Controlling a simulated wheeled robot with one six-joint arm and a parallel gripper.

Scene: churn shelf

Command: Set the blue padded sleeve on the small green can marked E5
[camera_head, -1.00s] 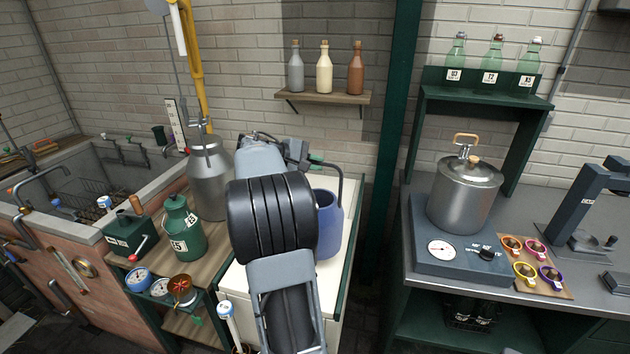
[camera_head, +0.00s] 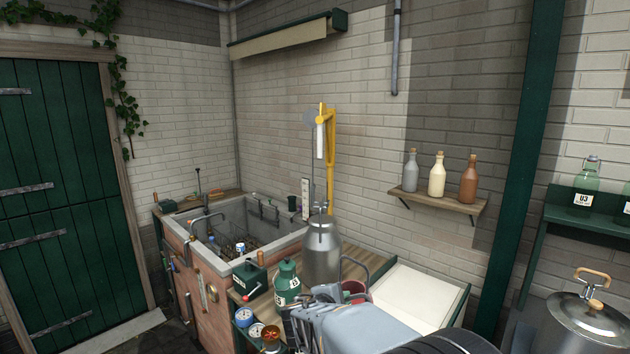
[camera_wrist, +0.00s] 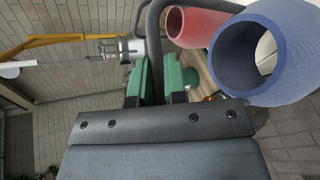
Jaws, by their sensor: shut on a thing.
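The blue padded sleeve (camera_wrist: 288,50) is an open-ended tube with a dark curved handle, large at the upper right of the wrist view. My gripper (camera_wrist: 155,78) is shut on that handle, its green fingers on either side. In the head view my own arm hides the blue sleeve; only the dark handle's curve shows above it. The small green can (camera_head: 287,285) stands upright on the wooden bench, left of my gripper and apart from it. It has white labels, too small to read surely.
A tall metal churn (camera_head: 322,255) stands close behind and right of the green can. A red sleeve (camera_head: 353,289) sits near my gripper. A dark green box (camera_head: 249,276) is left of the can, with gauges below. A yellow post (camera_head: 331,150) rises behind. The white worktop (camera_head: 420,297) looks clear.

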